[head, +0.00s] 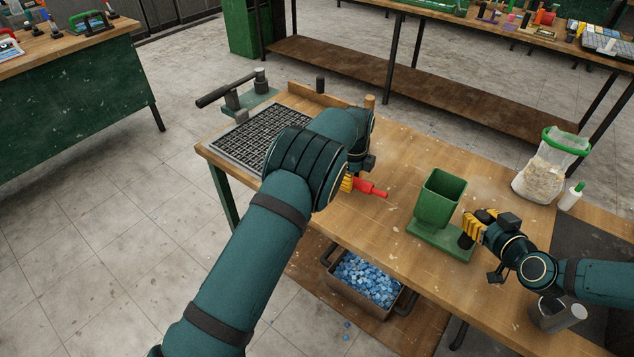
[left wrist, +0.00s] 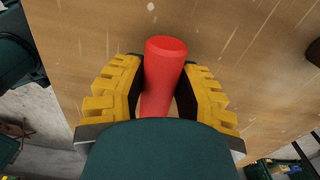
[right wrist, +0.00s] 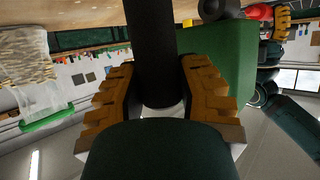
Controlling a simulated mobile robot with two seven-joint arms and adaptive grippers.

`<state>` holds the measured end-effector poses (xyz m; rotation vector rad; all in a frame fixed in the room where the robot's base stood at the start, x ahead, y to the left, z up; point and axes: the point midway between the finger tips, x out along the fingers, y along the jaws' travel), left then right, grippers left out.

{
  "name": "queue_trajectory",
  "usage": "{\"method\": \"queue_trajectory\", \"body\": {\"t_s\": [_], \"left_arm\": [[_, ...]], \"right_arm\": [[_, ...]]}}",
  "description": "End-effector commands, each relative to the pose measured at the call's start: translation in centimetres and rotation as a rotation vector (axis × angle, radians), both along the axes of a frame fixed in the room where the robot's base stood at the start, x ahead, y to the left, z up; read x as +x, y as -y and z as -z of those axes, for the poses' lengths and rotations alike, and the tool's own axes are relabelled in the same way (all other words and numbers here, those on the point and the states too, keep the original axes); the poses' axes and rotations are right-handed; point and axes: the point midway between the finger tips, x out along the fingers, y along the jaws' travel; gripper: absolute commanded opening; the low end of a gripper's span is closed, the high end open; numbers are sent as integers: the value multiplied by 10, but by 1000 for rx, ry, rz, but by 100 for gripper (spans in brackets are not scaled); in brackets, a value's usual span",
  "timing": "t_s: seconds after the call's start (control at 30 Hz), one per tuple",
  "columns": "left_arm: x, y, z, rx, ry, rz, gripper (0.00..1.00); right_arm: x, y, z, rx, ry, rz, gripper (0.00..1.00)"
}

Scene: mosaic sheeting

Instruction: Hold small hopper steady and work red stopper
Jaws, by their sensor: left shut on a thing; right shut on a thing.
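The small green hopper (head: 437,203) stands upright on its green base (head: 425,238) near the table's front edge. My right gripper (head: 470,232) is at its right side, shut on a black upright handle (right wrist: 152,50). The hopper's green wall (right wrist: 225,60) shows beside that handle in the right wrist view. My left gripper (head: 348,183) is shut on the red stopper (head: 371,188), left of the hopper and apart from it. The stopper (left wrist: 163,75) lies between both yellow fingers in the left wrist view. My left arm hides part of the table. The hopper's outlet is not visible.
A black grid tray (head: 240,146) and a green lever tool (head: 250,100) are at the table's left end. A bag with a green rim (head: 548,170) and a white bottle (head: 571,197) stand at right. A bin of blue pieces (head: 365,280) is below the table.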

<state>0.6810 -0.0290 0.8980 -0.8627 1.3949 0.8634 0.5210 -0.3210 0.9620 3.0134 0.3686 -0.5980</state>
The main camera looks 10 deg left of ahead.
Motion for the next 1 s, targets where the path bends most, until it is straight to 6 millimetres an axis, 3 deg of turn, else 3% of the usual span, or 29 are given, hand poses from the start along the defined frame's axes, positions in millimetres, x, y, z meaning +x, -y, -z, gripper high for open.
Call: {"method": "queue_trajectory", "body": {"t_s": [0.2, 0.63, 1.0], "left_arm": [[2, 19, -1, 0, 0, 77, 0], [3, 18, -1, 2, -7, 79, 0], [-12, 43, -1, 3, -7, 79, 0]], "right_arm": [[-1, 1, 1, 0, -3, 1, 0], [-1, 1, 1, 0, -3, 1, 0], [-1, 1, 1, 0, -3, 1, 0]]}}
